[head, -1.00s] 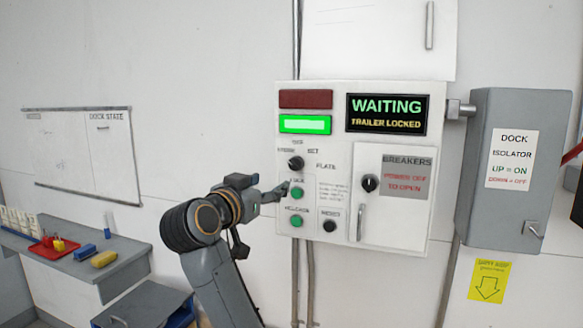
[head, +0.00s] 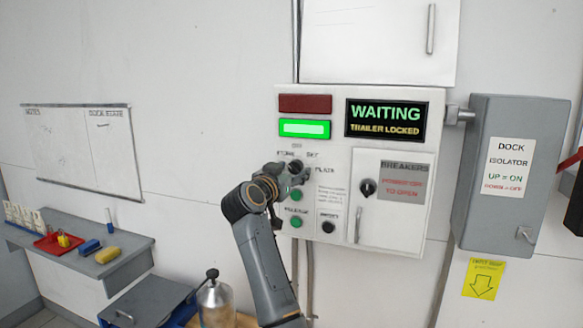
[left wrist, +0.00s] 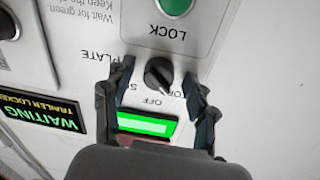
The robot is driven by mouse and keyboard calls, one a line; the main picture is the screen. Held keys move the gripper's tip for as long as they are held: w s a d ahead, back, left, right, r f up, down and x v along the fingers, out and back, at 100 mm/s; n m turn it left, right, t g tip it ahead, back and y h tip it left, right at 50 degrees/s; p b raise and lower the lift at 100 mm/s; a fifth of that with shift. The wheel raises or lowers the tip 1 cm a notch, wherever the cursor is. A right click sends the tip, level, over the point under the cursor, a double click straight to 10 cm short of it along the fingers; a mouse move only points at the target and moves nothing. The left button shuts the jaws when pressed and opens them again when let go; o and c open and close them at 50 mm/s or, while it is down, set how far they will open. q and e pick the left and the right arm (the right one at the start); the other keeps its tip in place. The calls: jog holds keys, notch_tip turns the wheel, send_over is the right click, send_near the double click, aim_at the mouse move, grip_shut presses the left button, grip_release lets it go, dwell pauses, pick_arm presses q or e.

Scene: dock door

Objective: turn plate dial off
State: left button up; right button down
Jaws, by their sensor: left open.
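The plate dial (head: 295,166) is a black rotary knob on the white control panel (head: 340,240), below the lit green lamp. In the left wrist view the dial (left wrist: 158,75) shows upside down between my two fingers, with OFF and PLATE lettering around it. Contact with the knob is not clear. My right gripper is out of view.
Green buttons (head: 296,222) sit below the dial. A WAITING display (head: 387,118) and a breaker door (head: 400,220) are to the right, then a grey dock isolator box (head: 510,220). A shelf (head: 120,262) with a red tray is at the left.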

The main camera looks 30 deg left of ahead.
pick_arm(q)
jog(key=shift+c, duration=0.2)
jog(key=c, duration=1.1)
jog(key=shift+f+m, duration=0.1)
jog(key=shift+m, duration=0.2)
jog(key=shift+m+b, duration=0.7)
jog(key=shift+m, duration=0.1)
jog(key=shift+a+m, duration=0.15)
jog(key=shift+m, duration=1.05)
jog(key=shift+m+g, duration=0.3)
jog(key=shift+m, duration=0.9)
jog(key=shift+m+p, duration=0.35)
jog(key=shift+m, duration=0.85)
